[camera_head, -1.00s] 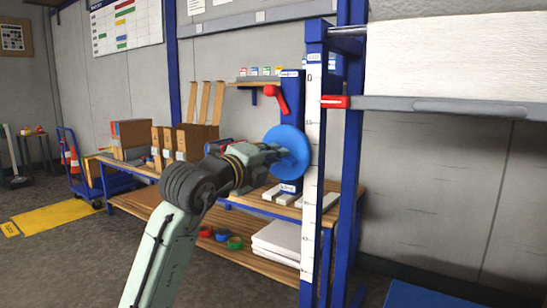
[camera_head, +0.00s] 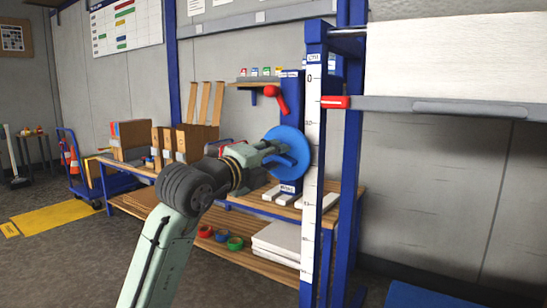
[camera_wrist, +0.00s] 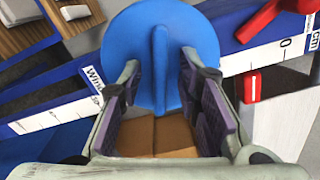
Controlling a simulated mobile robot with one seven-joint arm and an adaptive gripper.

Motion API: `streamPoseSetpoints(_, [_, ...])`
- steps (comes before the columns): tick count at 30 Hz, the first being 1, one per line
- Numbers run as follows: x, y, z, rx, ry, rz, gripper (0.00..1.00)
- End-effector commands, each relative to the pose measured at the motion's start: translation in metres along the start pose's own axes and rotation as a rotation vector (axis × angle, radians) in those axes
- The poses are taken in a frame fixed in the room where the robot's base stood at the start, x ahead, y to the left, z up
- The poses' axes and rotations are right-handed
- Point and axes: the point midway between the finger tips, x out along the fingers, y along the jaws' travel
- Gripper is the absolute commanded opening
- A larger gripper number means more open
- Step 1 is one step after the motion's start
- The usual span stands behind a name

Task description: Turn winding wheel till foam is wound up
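The blue winding wheel (camera_head: 290,152) is a round disc on a blue post, with a raised grip bar (camera_wrist: 160,65) across its face in the wrist view. My gripper (camera_head: 268,152) is in front of the wheel. In the wrist view my gripper (camera_wrist: 162,85) is open, its purple-padded fingers on either side of the bar with gaps visible. The white foam sheet (camera_head: 455,55) hangs at the upper right, with a grey bar (camera_head: 460,107) along its lower edge. A red pointer (camera_head: 335,102) sits beside the white scale (camera_head: 314,130), below its 0 mark.
A red lever (camera_head: 277,98) is on the post above the wheel. Blue uprights (camera_head: 348,200) stand just right of the wheel.

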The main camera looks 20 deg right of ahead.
Motion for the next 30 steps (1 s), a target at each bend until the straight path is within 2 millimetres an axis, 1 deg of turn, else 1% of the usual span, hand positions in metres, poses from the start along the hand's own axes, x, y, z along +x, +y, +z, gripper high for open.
streamPoseSetpoints(5, [-0.032,0.000,0.001,0.002,-0.005,-0.001,0.31])
streamPoseSetpoints(9, [-0.063,0.000,0.001,0.002,-0.005,-0.002,0.31])
streamPoseSetpoints(12, [-0.083,0.000,0.001,0.002,-0.004,-0.001,0.31])
streamPoseSetpoints(15, [-0.098,0.000,0.001,0.001,-0.003,0.000,0.31])
streamPoseSetpoints(18, [-0.108,0.000,0.000,0.000,-0.001,-0.001,0.31])
streamPoseSetpoints(21, [-0.113,0.000,0.000,0.001,-0.001,0.000,0.31])
streamPoseSetpoints(29, [-0.114,0.000,0.000,0.001,0.000,0.000,0.31])
streamPoseSetpoints(30, [-0.114,0.000,0.000,0.000,0.000,0.000,0.33])
